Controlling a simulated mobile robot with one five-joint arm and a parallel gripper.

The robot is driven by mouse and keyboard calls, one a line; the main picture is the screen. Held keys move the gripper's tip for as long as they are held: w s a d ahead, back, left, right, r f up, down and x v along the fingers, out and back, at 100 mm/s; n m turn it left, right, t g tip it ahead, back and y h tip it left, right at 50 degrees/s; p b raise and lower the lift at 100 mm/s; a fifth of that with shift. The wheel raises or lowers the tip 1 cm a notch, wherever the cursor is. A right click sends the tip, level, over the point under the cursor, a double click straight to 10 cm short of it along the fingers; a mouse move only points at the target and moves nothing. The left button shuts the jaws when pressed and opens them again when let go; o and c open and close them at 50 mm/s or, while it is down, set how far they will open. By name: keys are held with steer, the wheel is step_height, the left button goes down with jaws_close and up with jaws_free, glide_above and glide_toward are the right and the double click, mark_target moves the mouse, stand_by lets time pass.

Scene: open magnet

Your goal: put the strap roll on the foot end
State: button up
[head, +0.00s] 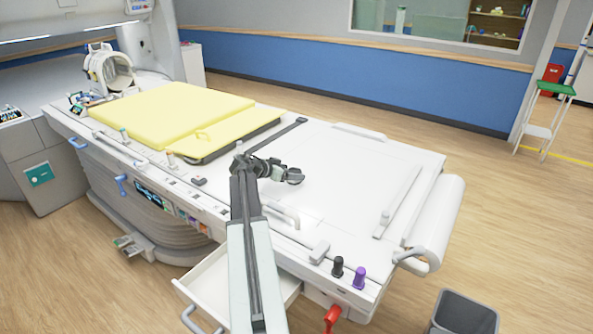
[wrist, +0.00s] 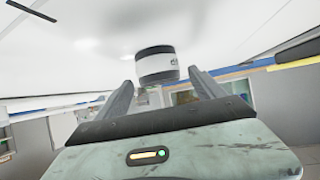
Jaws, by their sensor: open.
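A dark roll with a white, lettered band, seemingly the strap roll (wrist: 157,65), shows in the wrist view. It is just ahead of my gripper (wrist: 155,88), between the lines of the two spread fingers. The fingers are apart and I see no contact with the roll. In the head view my gripper (head: 287,174) is low over the middle of the long white table, and I cannot clearly separate the roll from it there. The foot end (head: 345,165) is the bare white right part of the table top.
A yellow pad (head: 165,115) covers the table's left part. A dark strap (head: 278,136) crosses the top. Black (head: 337,267) and purple (head: 359,279) knobs stand at the front edge. An open drawer (head: 215,285) juts out below. A grey bin (head: 463,312) stands at front right.

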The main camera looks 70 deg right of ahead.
steer(key=p+v, duration=0.2)
steer(key=v, duration=0.4)
steer(key=shift+r, duration=0.15)
steer(key=shift+w+a+r+p, duration=0.2)
steer(key=shift+a+p, duration=0.1)
steer(key=shift+a, duration=0.2)
steer(key=shift+f, duration=0.1)
stand_by(0.4)
